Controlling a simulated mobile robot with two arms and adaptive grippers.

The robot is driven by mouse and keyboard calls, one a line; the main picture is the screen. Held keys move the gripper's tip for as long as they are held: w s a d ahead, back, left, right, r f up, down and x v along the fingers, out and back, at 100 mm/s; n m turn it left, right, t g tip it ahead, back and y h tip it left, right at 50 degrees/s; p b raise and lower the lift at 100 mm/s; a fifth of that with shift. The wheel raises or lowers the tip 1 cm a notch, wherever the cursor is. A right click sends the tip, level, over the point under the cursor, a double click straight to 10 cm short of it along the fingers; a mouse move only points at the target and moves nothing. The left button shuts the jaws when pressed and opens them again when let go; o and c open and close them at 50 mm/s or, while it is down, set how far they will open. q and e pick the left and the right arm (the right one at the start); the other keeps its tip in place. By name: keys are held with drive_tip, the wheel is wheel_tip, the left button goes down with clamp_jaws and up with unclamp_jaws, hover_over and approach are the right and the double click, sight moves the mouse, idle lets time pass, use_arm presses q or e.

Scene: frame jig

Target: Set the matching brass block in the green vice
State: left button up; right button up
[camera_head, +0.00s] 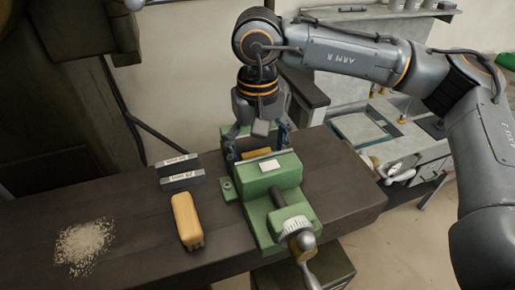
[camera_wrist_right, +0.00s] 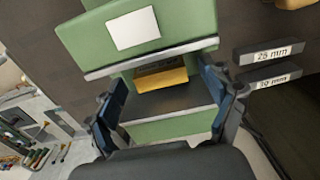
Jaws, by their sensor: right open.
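The green vice (camera_head: 272,178) stands on the dark bench, with a white label on top and a screw and handle at its front. It also shows in the right wrist view (camera_wrist_right: 185,32). A brass block (camera_head: 257,153) sits in the vice's jaw gap; in the right wrist view the block (camera_wrist_right: 160,80) lies against the labelled jaw, with dark markings too small to read. My right gripper (camera_head: 257,138) is over the vice's far end, pointing down. Its two fingers are spread wide, one on each side of the block, apart from it. My left gripper is out of view.
Two dark bars (camera_head: 181,181) with white labels stand left of the vice; one reads 25 mm (camera_wrist_right: 268,52). A yellow, brush-like object (camera_head: 187,220) lies nearer. A pile of pale shavings (camera_head: 84,246) is at left. The bench (camera_head: 128,225) is otherwise mostly clear.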

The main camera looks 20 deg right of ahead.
wheel_tip(320, 180, up, 10)
drive_tip(key=p, duration=0.5)
idle(0.3)
idle(0.4)
